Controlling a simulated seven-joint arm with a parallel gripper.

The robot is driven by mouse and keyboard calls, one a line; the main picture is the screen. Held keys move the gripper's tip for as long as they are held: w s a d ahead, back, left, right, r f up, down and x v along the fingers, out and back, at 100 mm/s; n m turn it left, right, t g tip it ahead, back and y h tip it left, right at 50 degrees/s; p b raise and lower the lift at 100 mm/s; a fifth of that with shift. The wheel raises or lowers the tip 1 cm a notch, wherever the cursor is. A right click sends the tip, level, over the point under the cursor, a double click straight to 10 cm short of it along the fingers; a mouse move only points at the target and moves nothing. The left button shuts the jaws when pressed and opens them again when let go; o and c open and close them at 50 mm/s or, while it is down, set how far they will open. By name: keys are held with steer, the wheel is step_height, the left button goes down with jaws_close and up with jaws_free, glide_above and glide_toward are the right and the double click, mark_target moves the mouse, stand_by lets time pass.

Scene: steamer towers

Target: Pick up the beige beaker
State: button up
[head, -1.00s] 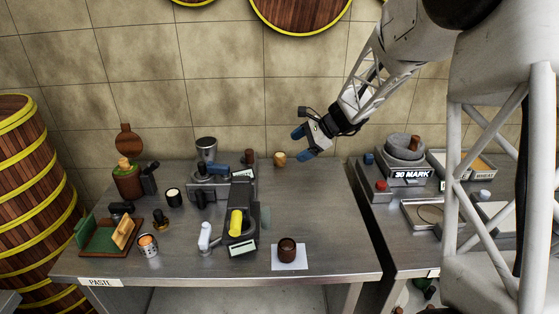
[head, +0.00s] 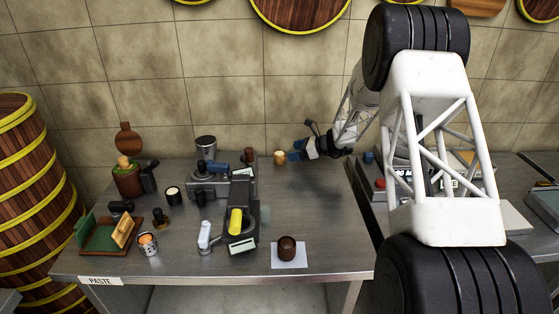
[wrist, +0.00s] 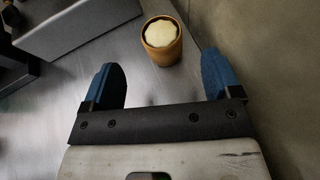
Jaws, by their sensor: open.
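The beige beaker (head: 280,157) stands upright near the back edge of the metal table, close to the wall. In the wrist view the beaker (wrist: 161,41) is an orange-tan cup with a pale filling, just beyond the fingertips and slightly right of the middle between them. My gripper (head: 295,150) is open and empty, low over the table on the beaker's right. Its two blue fingers (wrist: 160,85) point toward the beaker, which is not between them.
A dark brown cup (head: 249,156) stands left of the beaker, beside a grey machine (head: 208,187). A brown beaker (head: 287,247) sits on a white sheet (head: 289,264) at the table's front. The wall is close behind the beaker.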

mark_target(283, 153)
stand_by(0.3)
steer(key=shift+x, duration=1.3)
steer(key=shift+x, duration=2.6)
steer(key=shift+f, duration=0.15)
steer(key=shift+d, duration=0.1)
steer(key=c, duration=1.2)
